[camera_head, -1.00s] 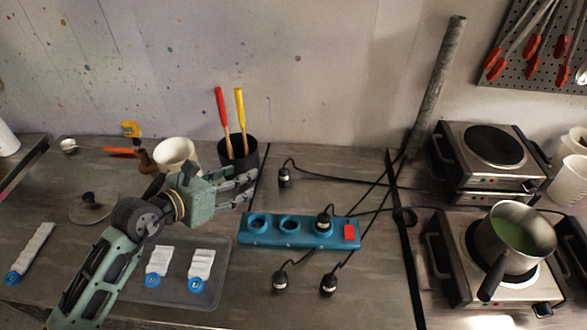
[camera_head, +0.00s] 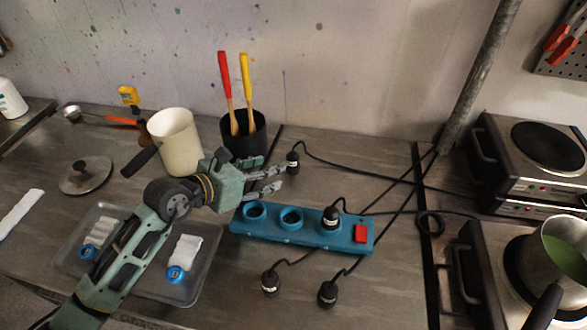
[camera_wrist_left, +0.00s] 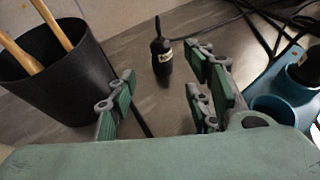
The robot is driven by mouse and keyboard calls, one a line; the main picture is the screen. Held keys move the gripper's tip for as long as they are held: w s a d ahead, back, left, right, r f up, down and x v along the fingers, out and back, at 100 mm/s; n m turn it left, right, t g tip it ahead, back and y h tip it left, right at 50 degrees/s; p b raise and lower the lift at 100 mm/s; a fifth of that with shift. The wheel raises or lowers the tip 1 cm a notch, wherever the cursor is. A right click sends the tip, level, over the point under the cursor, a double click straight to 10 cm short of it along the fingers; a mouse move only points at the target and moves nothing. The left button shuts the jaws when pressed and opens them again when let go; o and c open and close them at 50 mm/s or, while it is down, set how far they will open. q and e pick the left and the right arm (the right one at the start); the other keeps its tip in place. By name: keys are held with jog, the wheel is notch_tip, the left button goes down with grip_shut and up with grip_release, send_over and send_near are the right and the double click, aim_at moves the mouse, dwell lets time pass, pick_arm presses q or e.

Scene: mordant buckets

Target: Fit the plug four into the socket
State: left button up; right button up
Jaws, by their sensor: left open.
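A blue socket strip (camera_head: 300,235) lies on the bench, with two empty round sockets at its left and a black plug (camera_head: 331,217) seated in the third. Another black plug (camera_head: 293,162) stands behind the strip; in the left wrist view this plug (camera_wrist_left: 162,58) has a pale label too small to read. Two more black plugs, (camera_head: 270,283) and (camera_head: 327,294), stand in front of the strip. I cannot tell which is plug four. My left gripper (camera_head: 268,178) is open and empty, pointing right, just left of the rear plug. My right gripper is out of view.
A black pot (camera_head: 245,146) with red and yellow handled tools stands close behind my left gripper, beside a cream pot (camera_head: 177,142). Cords cross the bench at right toward hot plates (camera_head: 535,160). A grey tray (camera_head: 195,285) lies under my left arm.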

aim_at(288, 162)
pick_arm(q)
jog(key=shift+w+d+f, duration=0.1)
jog(key=shift+w+d, duration=0.15)
jog(key=shift+w, duration=0.05)
jog(key=p+x, duration=0.1)
jog(key=x, duration=0.5)
jog(key=shift+d+p, duration=0.15)
jog(key=shift+p, duration=0.25)
jog(key=shift+w+d, duration=0.25)
grip_shut()
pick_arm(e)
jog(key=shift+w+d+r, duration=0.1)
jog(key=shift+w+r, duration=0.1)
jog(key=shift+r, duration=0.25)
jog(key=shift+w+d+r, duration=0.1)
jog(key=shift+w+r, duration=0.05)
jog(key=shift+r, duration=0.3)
